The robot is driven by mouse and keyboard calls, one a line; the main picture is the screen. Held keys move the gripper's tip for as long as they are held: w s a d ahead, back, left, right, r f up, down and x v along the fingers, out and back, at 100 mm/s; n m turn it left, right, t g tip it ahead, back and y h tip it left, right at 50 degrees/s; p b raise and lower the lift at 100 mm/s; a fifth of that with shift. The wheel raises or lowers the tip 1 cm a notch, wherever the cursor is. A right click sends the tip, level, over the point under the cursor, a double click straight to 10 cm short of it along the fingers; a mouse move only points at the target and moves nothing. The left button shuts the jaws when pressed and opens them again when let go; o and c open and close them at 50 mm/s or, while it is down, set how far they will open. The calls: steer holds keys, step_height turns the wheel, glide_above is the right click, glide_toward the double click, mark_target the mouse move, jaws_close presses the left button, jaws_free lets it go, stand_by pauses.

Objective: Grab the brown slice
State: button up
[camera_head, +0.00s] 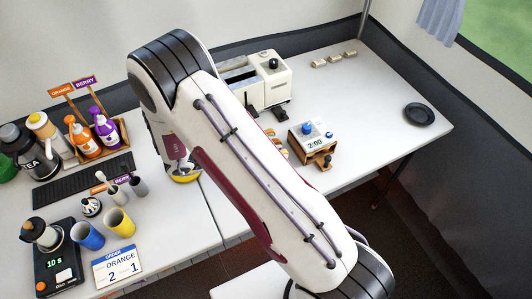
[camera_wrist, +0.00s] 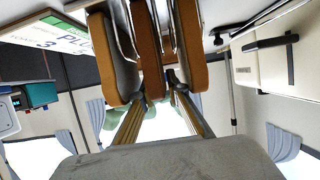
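In the wrist view, several bread slices stand on edge, close together in a metal wire rack (camera_wrist: 123,28). The middle slice (camera_wrist: 151,62) looks a darker brown; the left slice (camera_wrist: 106,62) and right slice (camera_wrist: 189,45) are more orange-tan. My gripper (camera_wrist: 157,90) is at their near ends, one finger on each side of the middle slice's end.
A white toaster (camera_head: 272,84) stands behind the arm and also shows in the wrist view (camera_wrist: 270,62). A wooden timer box (camera_head: 312,143) is right of the arm, a black plate (camera_head: 419,115) farther right. Bottles, cups and an order card (camera_head: 119,264) crowd the left table.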

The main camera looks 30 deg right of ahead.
jaws_close()
steer(key=shift+r, duration=0.2)
stand_by(0.3)
steer(key=shift+r, duration=4.8)
